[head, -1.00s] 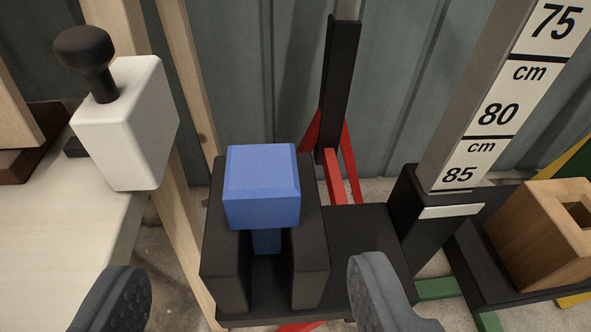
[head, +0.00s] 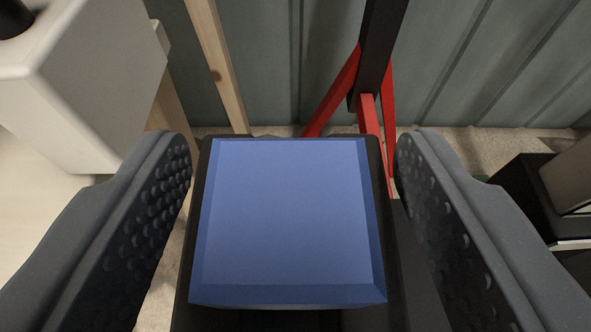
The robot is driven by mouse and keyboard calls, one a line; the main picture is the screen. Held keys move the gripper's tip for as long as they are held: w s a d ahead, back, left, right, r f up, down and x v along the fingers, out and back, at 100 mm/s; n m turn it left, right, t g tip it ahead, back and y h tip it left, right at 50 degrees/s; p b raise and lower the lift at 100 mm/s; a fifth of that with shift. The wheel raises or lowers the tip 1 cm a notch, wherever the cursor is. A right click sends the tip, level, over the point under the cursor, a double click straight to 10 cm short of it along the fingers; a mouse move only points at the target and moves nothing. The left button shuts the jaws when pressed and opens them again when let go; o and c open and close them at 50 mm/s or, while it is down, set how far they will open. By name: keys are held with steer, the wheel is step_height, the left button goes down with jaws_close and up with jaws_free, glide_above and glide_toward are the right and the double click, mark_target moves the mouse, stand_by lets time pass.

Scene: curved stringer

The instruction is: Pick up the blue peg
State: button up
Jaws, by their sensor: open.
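The blue peg (head: 288,215) fills the middle of the head view, its square, bevelled top facing me. It sits in a black holder (head: 385,280), whose edges show around it; the peg's lower part is hidden. My gripper (head: 293,165) is open, with one dark, studded finger on each side of the peg. A gap shows between each finger and the blue top, so neither finger appears to touch it.
A white block (head: 85,85) with a dark knob stands close at the upper left, near the left finger. A red and black stand (head: 370,80) is behind the peg. A black-based post (head: 540,190) is at the right. A corrugated wall (head: 480,60) closes the back.

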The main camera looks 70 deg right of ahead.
steer(key=c, duration=1.1)
steer(key=shift+o, duration=0.2)
steer(key=shift+r, duration=0.1)
